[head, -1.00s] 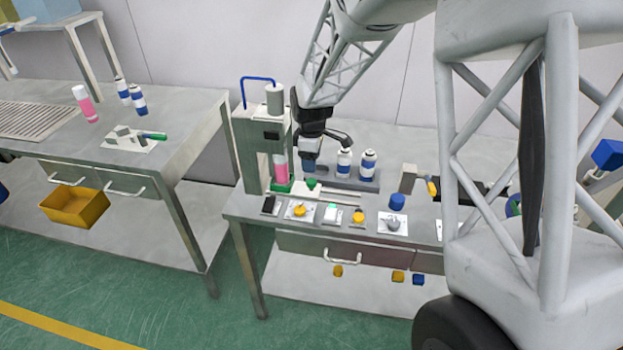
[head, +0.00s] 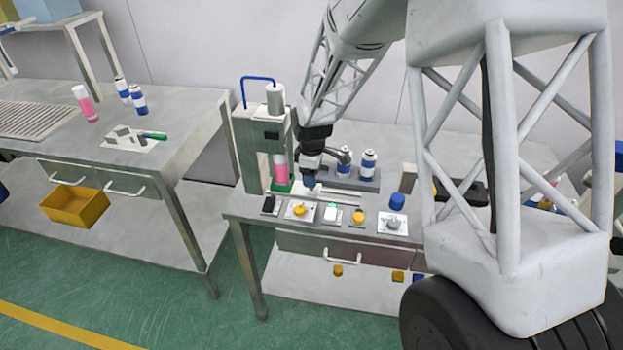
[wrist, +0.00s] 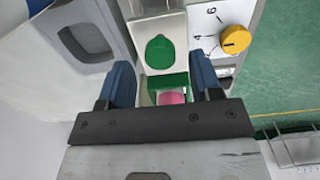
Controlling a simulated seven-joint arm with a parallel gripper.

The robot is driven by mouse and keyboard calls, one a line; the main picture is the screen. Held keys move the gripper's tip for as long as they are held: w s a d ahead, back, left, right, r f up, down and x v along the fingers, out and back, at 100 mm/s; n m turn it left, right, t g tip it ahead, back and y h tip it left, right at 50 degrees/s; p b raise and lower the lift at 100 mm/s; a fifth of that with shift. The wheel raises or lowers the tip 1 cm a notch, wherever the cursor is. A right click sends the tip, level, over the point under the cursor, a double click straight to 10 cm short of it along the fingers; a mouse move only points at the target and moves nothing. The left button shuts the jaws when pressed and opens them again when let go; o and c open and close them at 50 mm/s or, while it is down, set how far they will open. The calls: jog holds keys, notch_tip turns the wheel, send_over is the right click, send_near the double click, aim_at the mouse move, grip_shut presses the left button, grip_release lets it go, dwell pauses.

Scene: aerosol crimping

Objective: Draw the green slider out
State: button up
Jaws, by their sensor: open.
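The green slider shows in the wrist view as a green knob (wrist: 160,52) on a pale strip, with a green block (wrist: 168,81) close below it. The lower end of a pink can (wrist: 172,97) shows beyond the block. In the head view the green base (head: 281,187) sits under the pink can (head: 280,169) in the press. My gripper (wrist: 161,62) is open, with one blue finger on each side of the knob's line and gaps to both. In the head view my gripper (head: 309,181) hides the knob.
The grey press (head: 262,150) stands just left of my gripper. A grey holder (head: 352,180) with blue-white cans (head: 369,165) is close on the right.

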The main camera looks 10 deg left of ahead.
jog(key=shift+f, duration=1)
grip_shut()
